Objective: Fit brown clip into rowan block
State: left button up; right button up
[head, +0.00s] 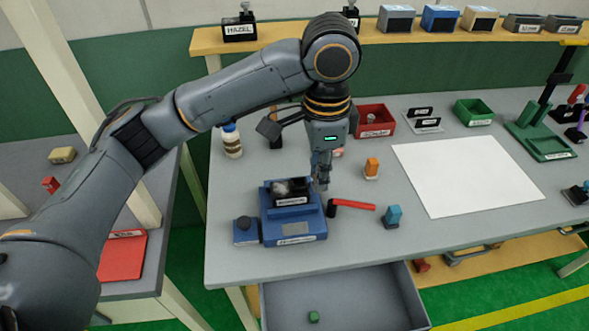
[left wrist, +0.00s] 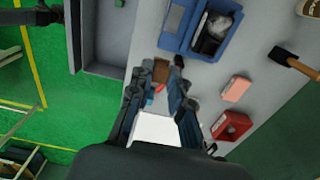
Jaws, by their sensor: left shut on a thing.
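A black block (head: 292,197) with a white label sits in the blue fixture (head: 294,226) on the table; the label is too small to read. In the left wrist view the block (left wrist: 208,44) shows in the blue fixture (left wrist: 177,41) at the top. My left gripper (head: 321,182) points down just right of and behind the fixture. In the left wrist view, a small brown piece (left wrist: 161,70), seemingly the brown clip, shows between the fingertips of the left gripper (left wrist: 158,88), which is shut on it. My right gripper is not in view.
A tool with a red handle (head: 355,205) lies right of the fixture, near a blue piece (head: 393,217) and an orange piece (head: 371,168). A red bin (head: 374,121) stands behind. An open drawer (head: 345,300) juts out below. A white sheet (head: 465,175) covers clear table.

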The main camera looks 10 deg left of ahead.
pick_arm(q)
jog(key=w+a+f, duration=0.1)
jog(key=w+f, duration=0.1)
jog(key=w+a+f+p, duration=0.1)
jog(key=w+a+f, duration=0.1)
jog(key=w, duration=0.1)
jog(key=w+a+f+p, duration=0.1)
jog(key=w+a+f, duration=0.1)
jog(key=f, duration=0.1)
jog(key=shift+w, duration=0.4)
jog(key=shift+w+a+f, duration=0.2)
jog(key=shift+w+f, duration=0.15)
jog(key=shift+f, duration=0.1)
notch_tip(320, 180, down, 3)
jog(key=shift+w+a+f+p, duration=0.1)
jog(key=shift+w+a+p, duration=0.05)
jog(key=shift+p, duration=0.75)
jog(key=shift+f, duration=0.15)
jog(key=o, duration=0.7)
jog(key=shift+f, duration=0.15)
jog(key=shift+o, duration=0.2)
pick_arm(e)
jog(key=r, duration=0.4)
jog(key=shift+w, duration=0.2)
